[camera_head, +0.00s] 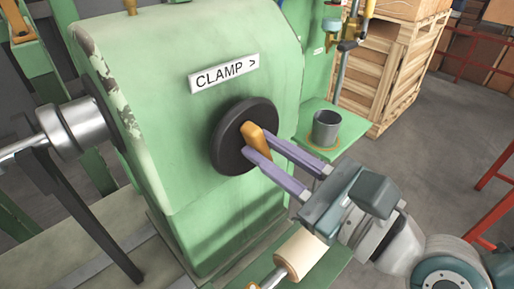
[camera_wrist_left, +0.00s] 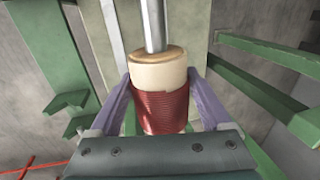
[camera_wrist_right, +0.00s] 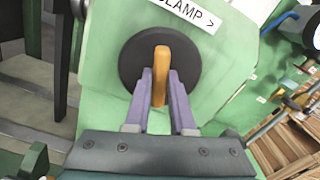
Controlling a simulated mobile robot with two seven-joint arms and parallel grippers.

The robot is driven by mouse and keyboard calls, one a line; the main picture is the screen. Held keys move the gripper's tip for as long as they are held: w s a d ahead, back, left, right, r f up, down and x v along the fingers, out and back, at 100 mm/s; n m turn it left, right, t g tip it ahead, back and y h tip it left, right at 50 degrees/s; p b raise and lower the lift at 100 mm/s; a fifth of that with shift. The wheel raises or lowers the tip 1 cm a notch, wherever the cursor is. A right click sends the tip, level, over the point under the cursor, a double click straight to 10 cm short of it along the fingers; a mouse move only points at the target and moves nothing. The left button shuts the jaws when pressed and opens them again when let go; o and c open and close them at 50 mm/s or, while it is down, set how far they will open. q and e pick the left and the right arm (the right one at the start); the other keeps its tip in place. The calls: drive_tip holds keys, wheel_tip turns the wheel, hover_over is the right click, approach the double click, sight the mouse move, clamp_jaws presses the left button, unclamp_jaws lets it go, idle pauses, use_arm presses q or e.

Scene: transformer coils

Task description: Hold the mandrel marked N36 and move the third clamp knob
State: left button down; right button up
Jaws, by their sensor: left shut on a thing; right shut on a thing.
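The clamp knob is a black round disc (camera_head: 228,150) with an orange grip bar (camera_head: 250,131) across it, on the green machine housing below a "CLAMP >" sign (camera_head: 224,74). My right gripper (camera_head: 258,144) has its purple fingers shut on the orange bar. In the right wrist view the bar (camera_wrist_right: 161,68) stands upright between the fingertips. In the left wrist view my left gripper (camera_wrist_left: 160,92) is shut around a cream mandrel (camera_wrist_left: 157,72) wound with dark red wire (camera_wrist_left: 165,108), on a grey metal shaft (camera_wrist_left: 152,25). No N36 mark is readable. The left gripper is not seen in the head view.
A grey cup (camera_head: 326,128) stands on a green ledge right of the housing. A cream roller (camera_head: 301,253) lies below my right gripper. Wooden crates (camera_head: 385,75) and a red rail (camera_head: 492,170) stand at the right. Green beams (camera_wrist_left: 265,95) flank the left gripper.

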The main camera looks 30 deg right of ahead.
use_arm(q)
drive_tip(key=shift+r, duration=0.1)
use_arm(e)
clamp_jaws()
